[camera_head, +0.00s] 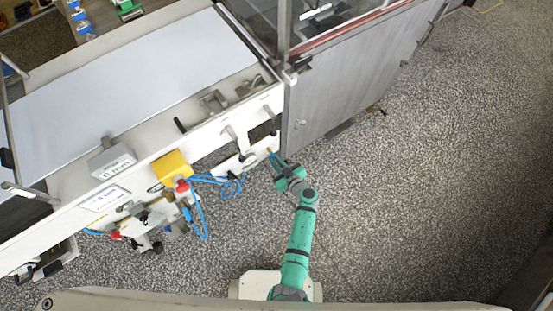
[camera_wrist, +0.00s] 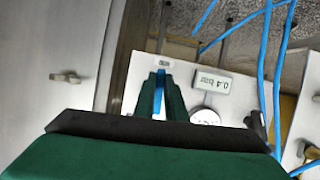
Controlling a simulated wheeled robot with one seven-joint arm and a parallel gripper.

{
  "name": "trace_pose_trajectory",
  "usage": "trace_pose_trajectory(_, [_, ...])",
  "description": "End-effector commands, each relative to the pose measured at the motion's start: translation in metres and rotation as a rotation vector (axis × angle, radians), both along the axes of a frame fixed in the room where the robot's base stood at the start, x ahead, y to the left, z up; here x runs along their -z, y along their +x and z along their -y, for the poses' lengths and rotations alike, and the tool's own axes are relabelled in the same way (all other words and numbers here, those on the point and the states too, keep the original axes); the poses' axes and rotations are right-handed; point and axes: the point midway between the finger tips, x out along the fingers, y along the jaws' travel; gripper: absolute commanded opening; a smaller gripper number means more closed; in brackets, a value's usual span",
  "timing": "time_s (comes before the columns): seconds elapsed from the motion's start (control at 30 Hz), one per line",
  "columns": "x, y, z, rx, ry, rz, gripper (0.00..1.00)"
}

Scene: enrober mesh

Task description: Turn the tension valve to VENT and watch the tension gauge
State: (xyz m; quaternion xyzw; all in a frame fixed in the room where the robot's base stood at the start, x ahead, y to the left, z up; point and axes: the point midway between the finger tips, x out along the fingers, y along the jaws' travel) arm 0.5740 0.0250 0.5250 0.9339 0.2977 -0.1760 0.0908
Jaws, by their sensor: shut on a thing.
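My gripper (camera_wrist: 160,98) is shut on a blue lever (camera_wrist: 160,80), the tension valve's handle, on a white panel (camera_wrist: 132,78). The lever points up in the wrist view toward a small label (camera_wrist: 164,64) that is too small to read. The valve body is hidden behind the fingers. Right of the fingers is a round white gauge (camera_wrist: 205,117), partly covered by my gripper. Above it a display plate (camera_wrist: 212,82) reads 0.4 bar, upside down. In the head view my gripper (camera_head: 277,162) is at the right end of the panel (camera_head: 231,166).
Blue hoses (camera_wrist: 268,60) hang right of the display. A grey cabinet door (camera_head: 335,105) stands close on the right in the head view. A yellow box (camera_head: 172,166) with a red button (camera_head: 182,186) is left of the panel. The speckled floor (camera_head: 420,200) is open to the right.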

Motion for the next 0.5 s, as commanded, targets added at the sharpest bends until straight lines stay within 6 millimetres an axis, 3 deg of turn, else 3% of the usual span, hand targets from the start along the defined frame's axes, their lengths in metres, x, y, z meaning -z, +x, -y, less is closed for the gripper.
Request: trace_pose_trajectory(0.5, [-0.0008, -0.0011, -0.0024, 0.001, 0.067, -0.046, 0.0])
